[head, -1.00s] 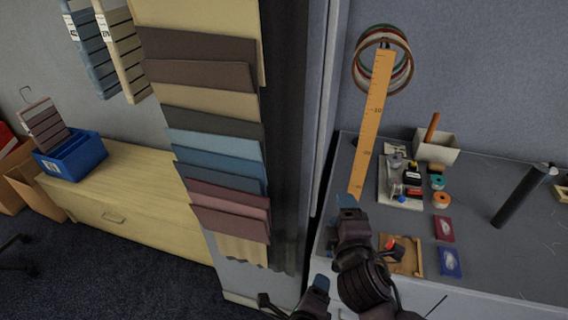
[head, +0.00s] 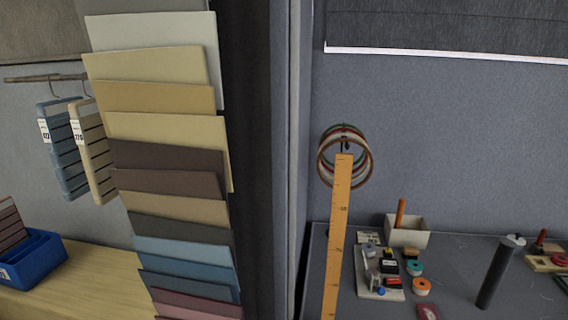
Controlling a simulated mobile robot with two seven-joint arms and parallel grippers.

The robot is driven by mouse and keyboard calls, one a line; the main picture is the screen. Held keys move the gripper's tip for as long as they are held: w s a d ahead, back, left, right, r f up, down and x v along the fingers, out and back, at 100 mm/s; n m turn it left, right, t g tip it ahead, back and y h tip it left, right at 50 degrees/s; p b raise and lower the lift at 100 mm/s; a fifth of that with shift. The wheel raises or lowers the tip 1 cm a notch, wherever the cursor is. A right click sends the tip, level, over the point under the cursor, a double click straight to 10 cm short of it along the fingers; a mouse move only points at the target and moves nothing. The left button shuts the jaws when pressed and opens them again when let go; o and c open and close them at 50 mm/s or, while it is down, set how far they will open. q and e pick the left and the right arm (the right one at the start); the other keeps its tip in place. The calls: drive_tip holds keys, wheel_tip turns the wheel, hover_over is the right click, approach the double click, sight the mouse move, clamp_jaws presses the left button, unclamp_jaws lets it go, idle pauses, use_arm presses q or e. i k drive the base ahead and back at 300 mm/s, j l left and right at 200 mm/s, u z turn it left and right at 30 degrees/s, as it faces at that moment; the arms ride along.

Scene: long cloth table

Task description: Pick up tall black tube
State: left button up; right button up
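The tall black tube (head: 497,275) stands upright, slightly tilted in the picture, on the grey table at the lower right of the head view. Its top end is lighter grey. Neither of my grippers is in view now, so I cannot see where they are relative to the tube.
A long wooden ruler (head: 338,235) rises left of a board with small items (head: 374,285). A white box (head: 408,236) and a small wooden stand (head: 545,262) are near the tube. Embroidery hoops (head: 320,165) hang on the wall. Fabric samples (head: 168,195) fill the left.

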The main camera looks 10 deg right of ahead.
sight(502, 257)
drive_tip(key=z, duration=1.6)
